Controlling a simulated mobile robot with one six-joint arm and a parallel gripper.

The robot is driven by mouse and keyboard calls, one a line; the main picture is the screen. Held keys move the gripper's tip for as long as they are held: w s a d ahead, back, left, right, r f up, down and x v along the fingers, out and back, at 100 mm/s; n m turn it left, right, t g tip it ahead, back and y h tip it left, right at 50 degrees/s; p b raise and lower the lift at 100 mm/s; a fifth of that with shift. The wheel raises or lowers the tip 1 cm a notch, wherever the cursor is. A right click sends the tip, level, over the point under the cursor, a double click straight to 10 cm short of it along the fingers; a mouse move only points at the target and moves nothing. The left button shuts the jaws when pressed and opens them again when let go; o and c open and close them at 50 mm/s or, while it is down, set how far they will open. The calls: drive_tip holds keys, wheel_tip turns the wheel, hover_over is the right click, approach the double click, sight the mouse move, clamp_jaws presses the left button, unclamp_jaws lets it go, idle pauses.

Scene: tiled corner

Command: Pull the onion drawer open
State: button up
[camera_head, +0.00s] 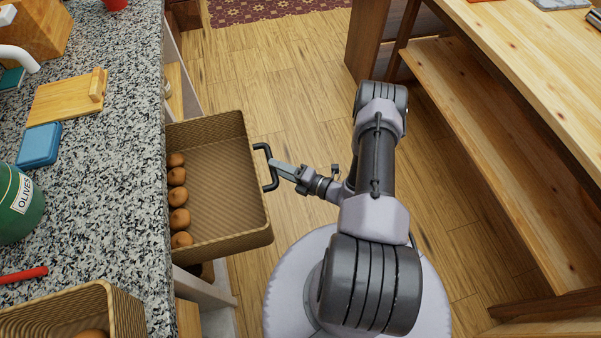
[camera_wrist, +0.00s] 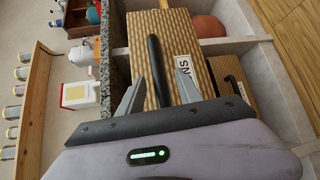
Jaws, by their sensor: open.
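The onion drawer (camera_head: 222,178) is a woven tan box that stands well out from under the counter in the head view. Several brown onions (camera_head: 178,196) lie along its counter side. Its black handle (camera_head: 272,168) is on the front face. In the wrist view the front (camera_wrist: 176,28) bears a white label, partly hidden, with "NS" readable. My gripper (camera_head: 279,168) is at the handle in the head view. In the wrist view my gripper (camera_wrist: 160,80) is open, with one finger on each side of the handle (camera_wrist: 155,62). Contact cannot be told.
A granite counter (camera_head: 110,170) runs along the left, with a green olive jar (camera_head: 18,205), a cutting board (camera_head: 65,102) and a woven box (camera_head: 110,300). A wooden shelf unit (camera_head: 500,140) stands on the right. Bare floor (camera_head: 270,90) lies beyond the drawer.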

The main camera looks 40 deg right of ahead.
drive_tip(key=p+v, duration=0.2)
drive_tip(key=v, duration=1.2)
drive_tip(key=shift+s+d+p, duration=0.2)
drive_tip(key=shift+s+p, duration=0.05)
drive_tip(key=shift+p, duration=0.1)
drive_tip(key=shift+r, duration=0.1)
